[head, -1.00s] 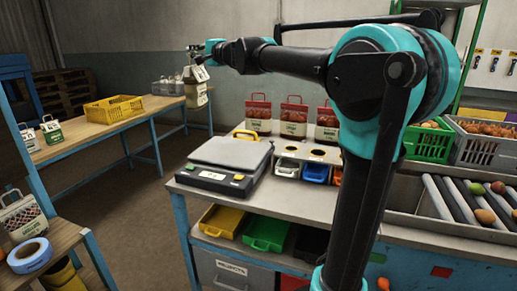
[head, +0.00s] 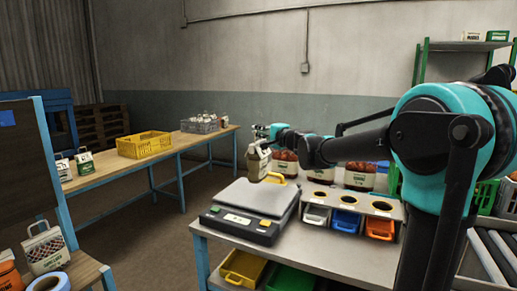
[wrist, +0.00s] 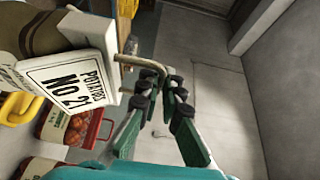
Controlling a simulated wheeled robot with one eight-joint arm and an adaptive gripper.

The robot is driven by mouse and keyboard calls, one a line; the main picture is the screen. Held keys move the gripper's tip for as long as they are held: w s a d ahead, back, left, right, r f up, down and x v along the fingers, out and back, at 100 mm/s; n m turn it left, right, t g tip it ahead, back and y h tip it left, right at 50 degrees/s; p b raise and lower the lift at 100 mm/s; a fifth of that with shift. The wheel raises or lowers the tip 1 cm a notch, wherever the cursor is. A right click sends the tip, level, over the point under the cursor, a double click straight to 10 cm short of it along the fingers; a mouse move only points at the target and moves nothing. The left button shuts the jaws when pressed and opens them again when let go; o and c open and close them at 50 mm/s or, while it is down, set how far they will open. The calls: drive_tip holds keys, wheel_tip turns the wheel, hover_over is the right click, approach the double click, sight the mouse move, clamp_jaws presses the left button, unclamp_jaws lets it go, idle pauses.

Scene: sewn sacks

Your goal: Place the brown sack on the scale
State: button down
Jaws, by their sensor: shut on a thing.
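My gripper (head: 268,131) is shut on the handle of the brown sack (head: 258,164). The sack hangs upright below it, with a white label on its side. In the wrist view the fingertips (wrist: 160,88) pinch the tan handle, and the sack (wrist: 42,32) is at upper left with its label reading POTATOES. The scale (head: 232,221), with a flat grey plate and dark front panel, stands on the bench. In the head view the sack appears at the plate's back edge; I cannot tell whether it touches or hangs behind it.
A yellow handle (head: 283,179) is close to the sack at the scale's back. Red-and-white sacks (head: 285,166) stand behind it. A holder with white, blue and orange bins (head: 346,221) is right of the scale. A yellow crate (head: 145,145) sits on the left table. The scale's plate looks bare.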

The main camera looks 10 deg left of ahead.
sight(259, 148)
drive_tip(key=shift+f, duration=3.15)
drive_tip(key=c, duration=1.7)
unclamp_jaws()
drive_tip(key=shift+f, duration=0.15)
drive_tip(key=shift+s+d, duration=0.15)
drive_tip(key=shift+s, duration=0.05)
drive_tip(key=v, duration=1.1)
drive_tip(key=shift+s+d, duration=0.15)
drive_tip(key=shift+s, duration=0.05)
